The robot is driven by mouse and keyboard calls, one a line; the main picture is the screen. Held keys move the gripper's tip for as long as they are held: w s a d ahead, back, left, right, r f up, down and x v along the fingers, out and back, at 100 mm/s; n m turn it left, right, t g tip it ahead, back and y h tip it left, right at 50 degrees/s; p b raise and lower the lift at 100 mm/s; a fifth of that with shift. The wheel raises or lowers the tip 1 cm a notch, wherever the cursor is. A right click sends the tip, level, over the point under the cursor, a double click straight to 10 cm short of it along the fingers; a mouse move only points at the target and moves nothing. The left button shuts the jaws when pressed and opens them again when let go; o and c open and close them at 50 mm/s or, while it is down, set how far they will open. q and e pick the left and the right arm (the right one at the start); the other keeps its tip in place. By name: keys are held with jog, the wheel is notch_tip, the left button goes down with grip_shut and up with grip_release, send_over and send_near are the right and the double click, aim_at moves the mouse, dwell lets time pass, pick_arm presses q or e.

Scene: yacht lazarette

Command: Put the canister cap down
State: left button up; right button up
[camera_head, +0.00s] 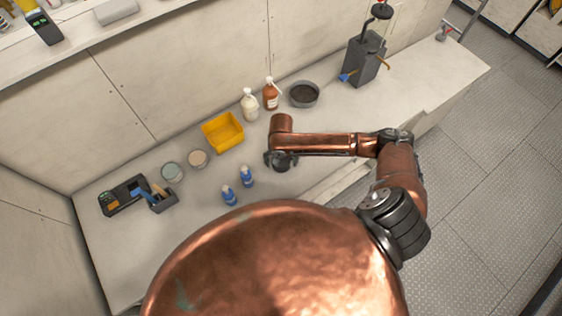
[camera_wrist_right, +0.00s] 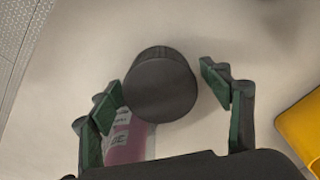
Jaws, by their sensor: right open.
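A dark, round cap (camera_wrist_right: 160,86) shows in the right wrist view between the fingers of my right gripper (camera_wrist_right: 163,88). The fingers are open, with a gap visible on the right side of the cap; the left fingertip is close to its edge. A pink labelled item (camera_wrist_right: 127,140), perhaps the canister, shows partly behind the cap and left finger. In the head view my right gripper (camera_head: 281,161) is low over the bench, and I cannot make out the cap there. My left gripper is not in view.
On the pale bench (camera_head: 330,122) stand a yellow bin (camera_head: 222,132), a white bottle (camera_head: 250,105), a brown bottle (camera_head: 270,95), a dark round pan (camera_head: 303,94), two blue bottles (camera_head: 238,186) and two round tubs. A grey unit (camera_head: 364,62) stands farther right.

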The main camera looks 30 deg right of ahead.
jog(key=shift+r, duration=0.2)
notch_tip(320, 180, up, 12)
jog(key=shift+r, duration=0.25)
dwell(0.4)
